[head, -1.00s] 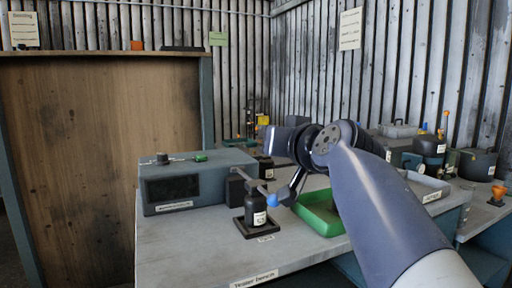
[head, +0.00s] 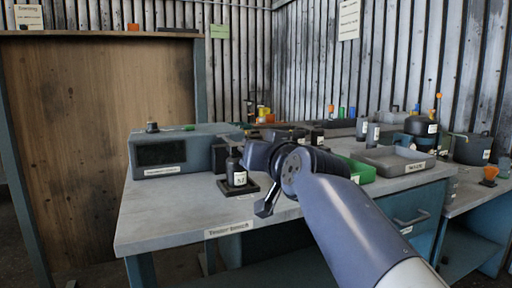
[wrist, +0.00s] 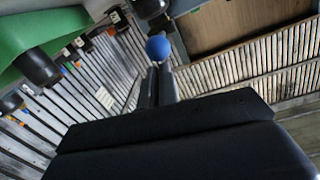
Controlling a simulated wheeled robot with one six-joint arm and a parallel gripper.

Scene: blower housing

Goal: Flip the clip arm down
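A grey box unit (head: 165,155) with a dark window stands on the bench's left end, with a dark block (head: 220,155) at its right end. A black bottle-shaped part (head: 236,170) with a white label stands upright on a square black base in front of it. My gripper (head: 264,208) is just right of that base, pointing down by the bench's front edge. The clip arm's bar cannot be made out in the head view. In the wrist view a blue ball (wrist: 158,48) shows just beyond my gripper's fingertips (wrist: 156,72). Whether they touch it, or are closed, is unclear.
A green tray (head: 360,170) and a grey tray (head: 398,160) lie right of my arm on the bench (head: 165,213). Pots and small bottles stand at the right. The bench top front left is clear.

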